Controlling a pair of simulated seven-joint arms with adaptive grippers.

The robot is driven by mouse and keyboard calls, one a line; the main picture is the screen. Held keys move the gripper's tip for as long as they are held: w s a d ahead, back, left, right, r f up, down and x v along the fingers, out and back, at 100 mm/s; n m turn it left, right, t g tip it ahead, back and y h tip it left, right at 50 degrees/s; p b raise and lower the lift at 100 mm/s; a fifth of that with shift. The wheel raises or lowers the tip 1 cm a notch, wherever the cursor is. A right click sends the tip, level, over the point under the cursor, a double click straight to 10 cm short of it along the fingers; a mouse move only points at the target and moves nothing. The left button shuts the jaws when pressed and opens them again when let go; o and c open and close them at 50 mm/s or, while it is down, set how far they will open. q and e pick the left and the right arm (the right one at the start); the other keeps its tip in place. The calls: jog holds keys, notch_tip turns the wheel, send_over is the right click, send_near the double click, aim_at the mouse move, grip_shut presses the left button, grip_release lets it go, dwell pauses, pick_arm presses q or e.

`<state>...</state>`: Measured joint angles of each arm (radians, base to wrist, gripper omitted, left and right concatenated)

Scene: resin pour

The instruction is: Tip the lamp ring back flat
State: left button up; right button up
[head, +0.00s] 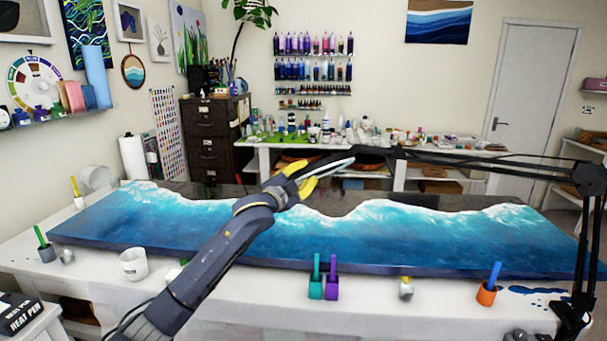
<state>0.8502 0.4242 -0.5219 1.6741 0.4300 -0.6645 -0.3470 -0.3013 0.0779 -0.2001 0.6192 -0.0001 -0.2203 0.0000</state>
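The lamp ring (337,165) hangs above the middle of the table at the end of a black jointed lamp arm (470,162). It shows as a narrow slanted shape with a pale strip, its left end lower than its right. My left gripper (310,172) has yellow fingers, one on each side of the ring's left end. The fingers stand apart with the ring's edge between them. I cannot tell whether they press on it. My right gripper is not in view.
A long panel painted with blue waves (400,240) covers most of the table below. Along the front stand a white cup (133,264), green (316,288) and purple (332,288) cups with sticks, and an orange cup (486,294). The lamp's post (583,260) rises at the right.

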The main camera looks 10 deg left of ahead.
pick_arm(q)
jog(key=o, duration=0.4)
jog(key=shift+v, duration=6)
jog(key=shift+d+f, duration=0.1)
